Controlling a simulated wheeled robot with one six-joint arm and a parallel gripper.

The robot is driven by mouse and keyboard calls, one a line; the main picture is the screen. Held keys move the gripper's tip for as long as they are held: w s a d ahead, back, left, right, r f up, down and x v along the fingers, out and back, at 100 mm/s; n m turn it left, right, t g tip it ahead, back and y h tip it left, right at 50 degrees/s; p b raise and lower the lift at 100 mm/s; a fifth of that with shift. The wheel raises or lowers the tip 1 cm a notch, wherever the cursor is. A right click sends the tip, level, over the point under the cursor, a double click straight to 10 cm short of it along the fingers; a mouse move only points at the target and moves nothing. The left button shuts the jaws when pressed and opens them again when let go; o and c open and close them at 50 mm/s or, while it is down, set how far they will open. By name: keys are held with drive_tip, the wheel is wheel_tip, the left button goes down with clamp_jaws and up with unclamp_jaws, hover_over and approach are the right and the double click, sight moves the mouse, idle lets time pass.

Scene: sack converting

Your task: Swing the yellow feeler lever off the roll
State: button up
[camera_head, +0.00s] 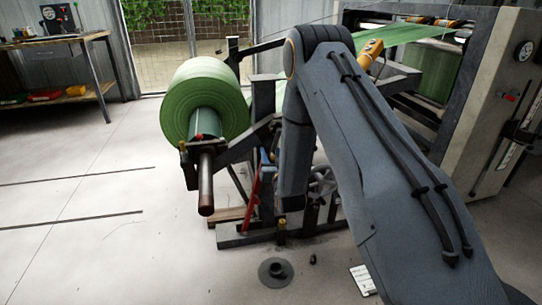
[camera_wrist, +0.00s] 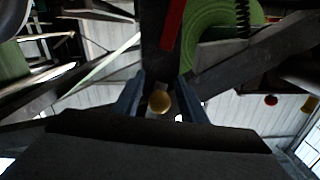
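The green roll (camera_head: 205,100) sits on its shaft in the unwind stand in the head view. Part of it shows at the top right of the wrist view (camera_wrist: 218,38). I cannot clearly make out the yellow feeler lever as a whole. A round brass-yellow knob (camera_wrist: 159,101) shows in the wrist view, and I cannot tell if it belongs to the lever. My gripper (camera_wrist: 161,82) has its two fingers apart, one on each side of the knob in the picture, with gaps beside it. Contact is not visible. In the head view my own arm hides the gripper.
The dark stand frame (camera_head: 250,238) surrounds the work area, with a red bar (camera_head: 254,190) and a handwheel (camera_head: 322,181). A machine (camera_head: 500,100) stands at the right, a workbench (camera_head: 95,38) at the far left. The left floor is clear; a round dark base (camera_head: 275,272) lies in front.

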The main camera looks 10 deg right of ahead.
drive_tip(key=shift+w, duration=0.25)
drive_tip(key=shift+c, duration=0.2)
clamp_jaws()
drive_tip(key=shift+d+f+n+p, duration=0.15)
drive_tip(key=shift+d+n+p, duration=0.9)
drive_tip(key=shift+d+n, duration=1.4)
drive_tip(key=shift+a+n, duration=0.2)
drive_tip(key=shift+n, duration=0.05)
drive_tip(key=shift+o, duration=0.2)
unclamp_jaws()
